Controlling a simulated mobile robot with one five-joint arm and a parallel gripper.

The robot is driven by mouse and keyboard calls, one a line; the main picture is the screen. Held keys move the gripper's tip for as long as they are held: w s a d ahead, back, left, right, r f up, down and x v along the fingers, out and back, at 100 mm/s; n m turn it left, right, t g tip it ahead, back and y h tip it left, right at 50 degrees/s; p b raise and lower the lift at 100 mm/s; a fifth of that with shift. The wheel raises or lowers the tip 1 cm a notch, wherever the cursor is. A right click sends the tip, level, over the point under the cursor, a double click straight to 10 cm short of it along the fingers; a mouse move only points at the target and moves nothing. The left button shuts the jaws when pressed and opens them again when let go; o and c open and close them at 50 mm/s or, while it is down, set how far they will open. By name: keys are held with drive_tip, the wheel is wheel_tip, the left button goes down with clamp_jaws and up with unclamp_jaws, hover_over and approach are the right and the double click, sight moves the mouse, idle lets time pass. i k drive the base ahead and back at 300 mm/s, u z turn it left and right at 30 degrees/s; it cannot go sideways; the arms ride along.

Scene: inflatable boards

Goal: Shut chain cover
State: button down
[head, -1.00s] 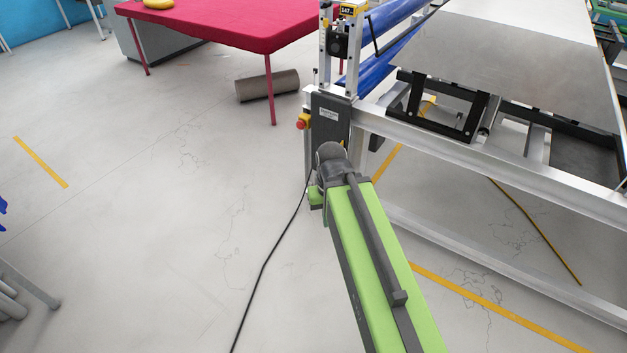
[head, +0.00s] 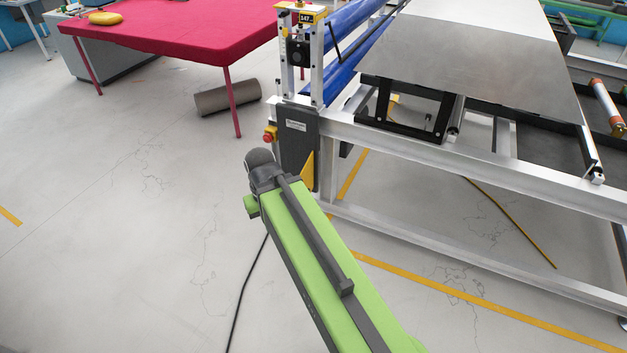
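The likely chain cover is a dark grey panel with a white label (head: 298,140) on the near left end of the metal machine frame. A yellow triangular part (head: 307,170) shows at its lower right. I cannot tell how far open the cover stands. My green arm reaches up from the bottom, and its dark rounded joint is just left of and below the panel in the picture. My gripper's fingers do not show; they are hidden beyond the arm's end.
A red emergency button (head: 269,135) sticks out left of the panel. A red-covered table (head: 180,35) stands behind, with a grey roll (head: 228,97) on the floor. A black cable (head: 245,290) lies under my arm. The floor at left is clear.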

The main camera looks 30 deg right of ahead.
sight(307, 174)
drive_tip(key=i, duration=1.3)
drive_tip(key=u, duration=0.05)
